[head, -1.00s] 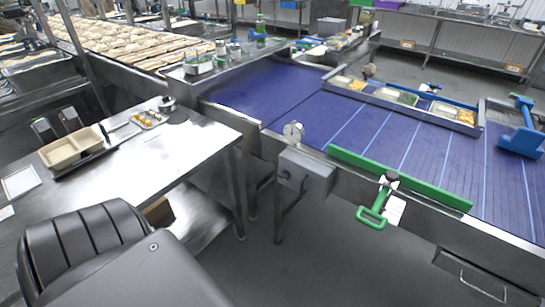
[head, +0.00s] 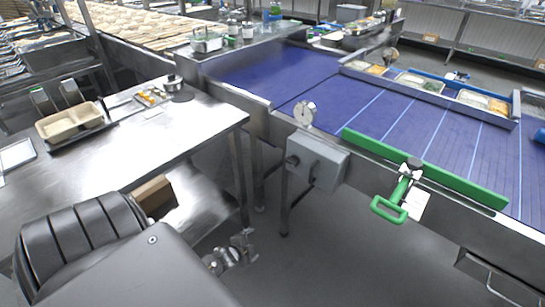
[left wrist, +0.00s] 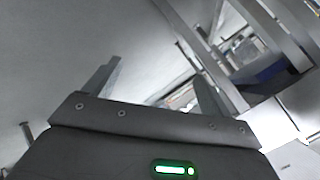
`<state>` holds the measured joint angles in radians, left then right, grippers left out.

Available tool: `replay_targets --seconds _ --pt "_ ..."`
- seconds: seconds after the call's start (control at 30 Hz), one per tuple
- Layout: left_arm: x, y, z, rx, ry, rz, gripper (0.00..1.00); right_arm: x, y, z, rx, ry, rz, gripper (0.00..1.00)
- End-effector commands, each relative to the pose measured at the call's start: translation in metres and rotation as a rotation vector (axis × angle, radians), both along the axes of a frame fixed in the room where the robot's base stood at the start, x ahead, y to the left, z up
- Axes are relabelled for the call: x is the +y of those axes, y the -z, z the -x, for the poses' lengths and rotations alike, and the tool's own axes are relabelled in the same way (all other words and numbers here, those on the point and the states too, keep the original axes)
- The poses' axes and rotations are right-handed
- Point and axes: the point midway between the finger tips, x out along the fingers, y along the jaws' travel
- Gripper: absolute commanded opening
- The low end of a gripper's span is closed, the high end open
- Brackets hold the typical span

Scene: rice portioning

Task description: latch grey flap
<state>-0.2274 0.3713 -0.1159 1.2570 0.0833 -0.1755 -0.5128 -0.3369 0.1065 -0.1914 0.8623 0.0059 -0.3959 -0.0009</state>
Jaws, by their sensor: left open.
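A grey panel (head: 512,277) with a bar handle is on the conveyor's front side at the bottom right of the head view, cut by the frame edge. It may be the grey flap; I cannot tell whether it is latched. A grey box (head: 318,160) with a small knob is fixed under the conveyor's near edge. My left gripper (head: 232,255) is low over the floor, between the steel table and the conveyor, apart from both. In the left wrist view its two fingers (left wrist: 156,70) are spread with nothing between them. My right gripper is not in view.
A green bar (head: 425,170) with a green handle (head: 388,210) lies along the blue conveyor's (head: 300,75) near edge. A round gauge (head: 305,113) stands on that edge. The steel table (head: 140,165) holds a beige tray (head: 68,122). Floor between table and conveyor is open.

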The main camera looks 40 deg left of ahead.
Motion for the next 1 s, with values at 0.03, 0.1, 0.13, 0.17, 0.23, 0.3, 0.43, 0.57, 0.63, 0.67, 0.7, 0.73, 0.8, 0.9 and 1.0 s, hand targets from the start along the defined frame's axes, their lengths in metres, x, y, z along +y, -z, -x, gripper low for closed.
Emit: replay_targets --seconds 0.03,0.1,0.13,0.17,0.23,0.3,0.43,0.57,0.63,0.67,0.7,0.73,0.8,0.9,1.0 --pt "0.011 -0.02 -0.032 -0.086 0.054 -0.07 0.84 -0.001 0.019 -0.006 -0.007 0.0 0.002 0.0" --pt "0.021 -0.065 -0.068 -0.197 0.128 -0.176 0.84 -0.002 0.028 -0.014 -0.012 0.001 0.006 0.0" --pt "0.023 -0.084 -0.08 -0.241 0.156 -0.221 0.84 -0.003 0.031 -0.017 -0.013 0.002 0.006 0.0" --pt "0.024 -0.103 -0.091 -0.284 0.183 -0.265 0.84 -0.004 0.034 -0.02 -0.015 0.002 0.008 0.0" --pt "0.025 -0.145 -0.112 -0.376 0.237 -0.359 0.84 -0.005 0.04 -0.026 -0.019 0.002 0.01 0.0" --pt "0.023 -0.183 -0.124 -0.456 0.281 -0.442 0.84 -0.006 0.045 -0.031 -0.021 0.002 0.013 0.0" --pt "0.017 -0.232 -0.135 -0.555 0.332 -0.555 0.84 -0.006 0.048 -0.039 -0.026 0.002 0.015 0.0" --pt "0.013 -0.256 -0.138 -0.6 0.354 -0.606 0.84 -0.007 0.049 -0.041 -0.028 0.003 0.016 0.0" --pt "0.012 -0.26 -0.138 -0.607 0.358 -0.616 0.84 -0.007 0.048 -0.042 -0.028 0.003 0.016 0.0" --pt "0.012 -0.261 -0.138 -0.608 0.358 -0.617 0.84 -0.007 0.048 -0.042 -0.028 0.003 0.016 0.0" --pt "0.012 -0.261 -0.139 -0.608 0.358 -0.617 0.84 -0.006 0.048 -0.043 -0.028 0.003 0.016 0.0" --pt "0.012 -0.261 -0.139 -0.608 0.358 -0.617 0.84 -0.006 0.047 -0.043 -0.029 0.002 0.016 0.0" --pt "0.012 -0.261 -0.142 -0.608 0.357 -0.616 0.84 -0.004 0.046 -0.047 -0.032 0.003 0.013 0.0" --pt "0.012 -0.259 -0.15 -0.608 0.356 -0.615 0.84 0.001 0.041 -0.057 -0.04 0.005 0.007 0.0" --pt "0.013 -0.258 -0.162 -0.609 0.355 -0.615 0.84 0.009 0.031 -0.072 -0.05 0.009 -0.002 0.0"
